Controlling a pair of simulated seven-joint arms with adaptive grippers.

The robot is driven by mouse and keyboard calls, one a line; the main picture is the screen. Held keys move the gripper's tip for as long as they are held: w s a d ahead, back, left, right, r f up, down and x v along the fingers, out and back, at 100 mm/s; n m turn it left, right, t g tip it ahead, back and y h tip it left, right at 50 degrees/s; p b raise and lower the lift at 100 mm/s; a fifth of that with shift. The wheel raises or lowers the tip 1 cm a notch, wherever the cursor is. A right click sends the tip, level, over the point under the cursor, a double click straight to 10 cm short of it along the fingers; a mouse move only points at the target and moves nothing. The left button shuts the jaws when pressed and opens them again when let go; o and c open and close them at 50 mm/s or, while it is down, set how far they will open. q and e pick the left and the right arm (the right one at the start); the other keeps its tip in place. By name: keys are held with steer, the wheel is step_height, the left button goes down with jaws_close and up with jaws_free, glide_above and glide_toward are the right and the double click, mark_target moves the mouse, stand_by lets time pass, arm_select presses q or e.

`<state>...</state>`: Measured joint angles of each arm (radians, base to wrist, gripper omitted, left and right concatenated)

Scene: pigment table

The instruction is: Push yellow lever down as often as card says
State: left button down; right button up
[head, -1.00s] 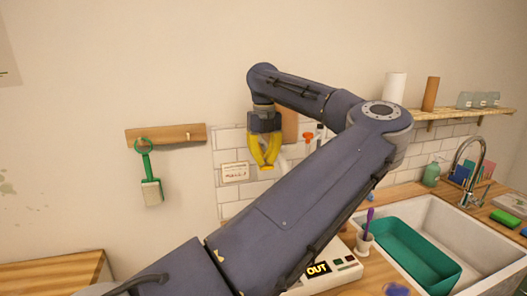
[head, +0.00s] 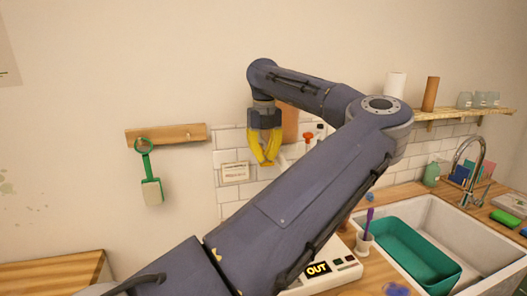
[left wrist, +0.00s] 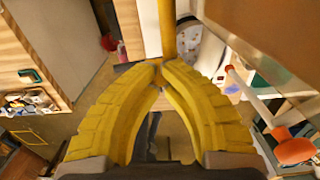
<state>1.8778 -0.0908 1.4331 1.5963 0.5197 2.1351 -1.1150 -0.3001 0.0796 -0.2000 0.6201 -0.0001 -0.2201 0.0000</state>
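My left gripper (head: 267,161) hangs fingers down in front of the tiled wall, its yellow fingers drawn together. In the left wrist view its fingertips (left wrist: 161,66) meet, with nothing seen between them. A yellow bar (left wrist: 168,30) shows just beyond the tips; it may be the yellow lever, and I cannot tell whether the tips touch it. A small card (head: 235,172) is on the tiles left of the gripper; its writing is too small to read. My left arm hides much of the area below the gripper. My right gripper is not in view.
An orange knob (head: 308,138) stands right of the gripper; it shows large in the left wrist view (left wrist: 295,150). A sink with a green tub (head: 398,243) is at right. A green brush (head: 148,172) hangs at left.

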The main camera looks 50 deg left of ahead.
arm_select(q)
steer(key=shift+r, duration=3.3)
steer(key=c, duration=2.1)
jaws_free()
steer(key=shift+r, duration=0.15)
jaws_close()
step_height(320, 180, up, 4)
steer(key=r, duration=0.1)
steer(key=shift+f, duration=3.35)
